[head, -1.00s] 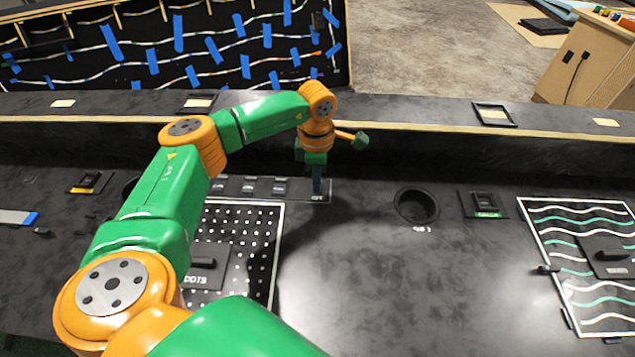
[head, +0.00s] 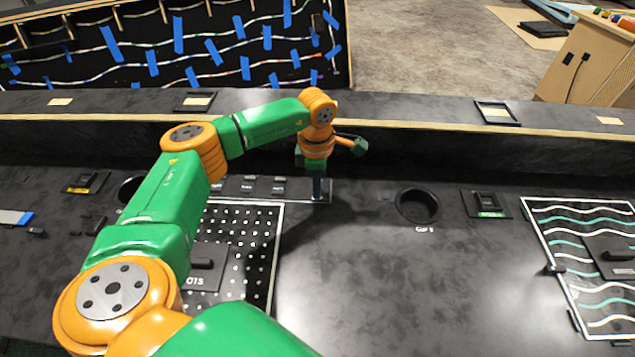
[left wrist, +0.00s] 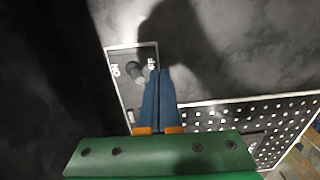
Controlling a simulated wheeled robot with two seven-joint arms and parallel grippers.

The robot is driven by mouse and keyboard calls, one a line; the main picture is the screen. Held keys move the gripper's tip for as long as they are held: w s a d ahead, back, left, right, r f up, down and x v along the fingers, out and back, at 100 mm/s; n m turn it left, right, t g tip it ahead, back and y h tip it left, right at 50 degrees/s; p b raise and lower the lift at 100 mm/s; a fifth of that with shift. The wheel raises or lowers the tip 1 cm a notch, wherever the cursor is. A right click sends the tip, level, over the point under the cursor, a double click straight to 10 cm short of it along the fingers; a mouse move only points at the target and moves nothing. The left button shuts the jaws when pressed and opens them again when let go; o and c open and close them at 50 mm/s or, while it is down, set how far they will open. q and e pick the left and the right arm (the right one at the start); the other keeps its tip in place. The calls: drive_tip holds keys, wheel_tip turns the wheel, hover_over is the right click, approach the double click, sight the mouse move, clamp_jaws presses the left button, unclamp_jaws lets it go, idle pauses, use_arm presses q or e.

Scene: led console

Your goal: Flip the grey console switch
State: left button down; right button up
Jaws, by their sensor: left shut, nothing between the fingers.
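The grey switch (left wrist: 134,72) is a short lever on a small white-edged panel (left wrist: 122,56) in the left wrist view. ON and OFF marks stand on either side of it. I cannot tell for sure which way it leans. My left gripper (left wrist: 156,74) is shut and empty, its blue fingers pointing down beside the lever on the OFF side. I cannot tell whether they touch it. In the head view the left gripper (head: 317,196) is over the panel's right end, and the switch is hidden there. My right gripper is not in view.
A white-dotted board (head: 262,235) lies just in front of the panel, partly behind my arm. A round black cup hole (head: 417,206) and a small green-labelled switch (head: 488,204) are to the right. A raised ledge (head: 420,112) runs behind. The middle front of the console is clear.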

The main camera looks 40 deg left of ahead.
use_arm(q)
drive_tip(key=shift+w, duration=0.1)
drive_tip(key=shift+w+a+b, duration=0.25)
drive_tip(key=shift+w+b, duration=0.15)
drive_tip(key=shift+b, duration=0.1)
drive_tip(key=shift+w+a, duration=0.1)
drive_tip(key=shift+w+a+b, duration=0.25)
drive_tip(key=shift+w+b, duration=0.15)
drive_tip(key=shift+w, duration=0.05)
drive_tip(key=shift+r, duration=0.1)
wheel_tip(320, 180, up, 7)
drive_tip(key=p, duration=0.7)
drive_tip(key=shift+s+d, duration=0.2)
drive_tip(key=shift+s, duration=0.2)
